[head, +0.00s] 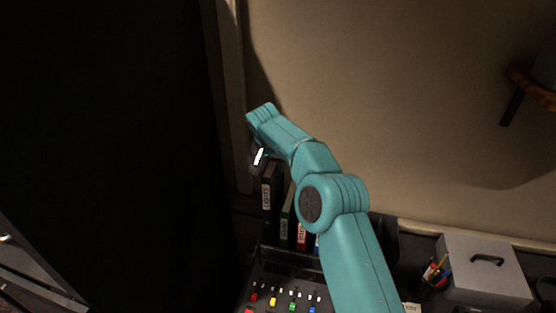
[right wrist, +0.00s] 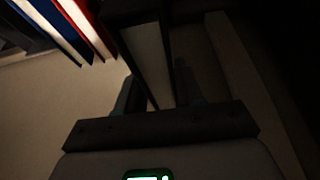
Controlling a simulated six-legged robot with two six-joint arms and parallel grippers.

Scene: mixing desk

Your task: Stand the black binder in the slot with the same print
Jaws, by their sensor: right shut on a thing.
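The black binder (head: 267,190) stands upright at the left end of a row of binders in the head view, a white printed label on its spine. My right gripper (head: 258,160) is at its upper end. In the right wrist view the fingers lie on either side of the black binder (right wrist: 147,45), whose pale page edges show, and the gripper is shut on it. A green binder (head: 287,220), a red one (head: 302,236) and a blue one stand to its right, partly behind my arm. The slots and their prints are hidden or too dark to read. My left gripper is not in view.
A mixing desk (head: 283,278) with coloured knobs lies in front of the binders. A pen cup (head: 434,279) and a grey box (head: 485,272) with a handle stand at the right. A wall is close behind, and the left side is very dark.

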